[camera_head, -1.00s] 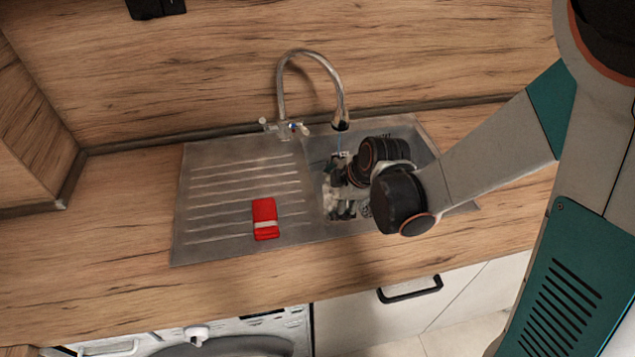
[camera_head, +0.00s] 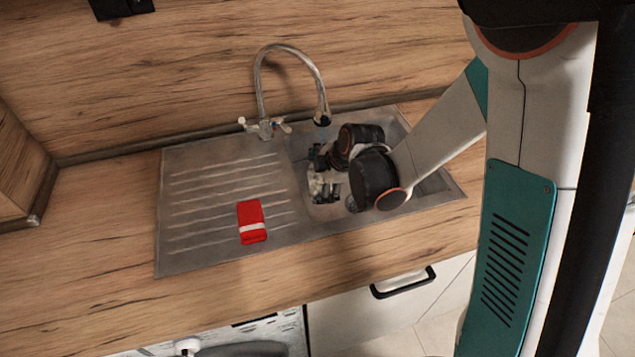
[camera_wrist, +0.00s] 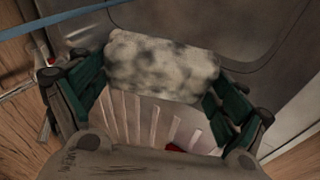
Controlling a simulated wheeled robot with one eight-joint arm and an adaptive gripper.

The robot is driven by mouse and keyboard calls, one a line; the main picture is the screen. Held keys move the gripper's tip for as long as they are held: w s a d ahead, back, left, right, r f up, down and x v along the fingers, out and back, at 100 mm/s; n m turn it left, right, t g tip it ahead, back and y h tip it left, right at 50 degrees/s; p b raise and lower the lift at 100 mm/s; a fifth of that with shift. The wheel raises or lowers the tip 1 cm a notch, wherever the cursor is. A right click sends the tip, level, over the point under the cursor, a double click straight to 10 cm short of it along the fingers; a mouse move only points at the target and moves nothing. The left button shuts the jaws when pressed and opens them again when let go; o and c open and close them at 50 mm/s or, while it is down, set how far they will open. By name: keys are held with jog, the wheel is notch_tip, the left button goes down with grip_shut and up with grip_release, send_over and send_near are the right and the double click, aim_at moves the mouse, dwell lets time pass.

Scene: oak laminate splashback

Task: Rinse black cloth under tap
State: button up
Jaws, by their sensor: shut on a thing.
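My gripper (camera_wrist: 160,95) is shut on a cloth (camera_wrist: 160,66), which spans between its green fingers in the wrist view. The cloth looks pale grey-white with dark blotches rather than plain black. In the head view my gripper (camera_head: 325,187) is over the sink basin (camera_head: 430,184), below the tap's spout, and my wrist partly hides it. The curved metal tap (camera_head: 291,48) stands behind the sink. A thin bluish stream (camera_head: 322,134) shows under its spout. A blue streak, seemingly water, also crosses the wrist view (camera_wrist: 60,18); I cannot tell whether it touches the cloth.
A red block-like item with a white band (camera_head: 251,222) lies on the ribbed drainboard (camera_head: 185,205), left of the basin. The wooden splashback (camera_head: 200,75) rises behind the tap. Tap handles (camera_head: 262,127) stand at the tap's base. Bare wooden counter (camera_head: 120,225) lies left of the sink.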

jog(key=w+d+f, duration=0.1)
jog(key=w+d, duration=0.1)
jog(key=w, duration=0.6)
jog(key=shift+w+f+b, duration=0.3)
jog(key=shift+f+b, duration=0.05)
jog(key=shift+b, duration=0.1)
dwell(0.3)
jog(key=shift+d, duration=0.1)
jog(key=shift+s+d, duration=0.15)
jog(key=shift+d, duration=0.3)
jog(key=shift+a, duration=0.15)
jog(key=shift+a+b, duration=0.35)
jog(key=shift+a, duration=0.1)
dwell(0.4)
jog(key=shift+s+a+b, duration=0.2)
jog(key=shift+s+a, duration=0.1)
jog(key=shift+s, duration=0.95)
jog(key=shift+s+a+b, duration=0.15)
jog(key=shift+s+a, duration=0.1)
jog(key=shift+s, duration=1)
jog(key=shift+s+a+b, duration=0.2)
jog(key=shift+s+a, duration=0.1)
jog(key=shift+s, duration=0.95)
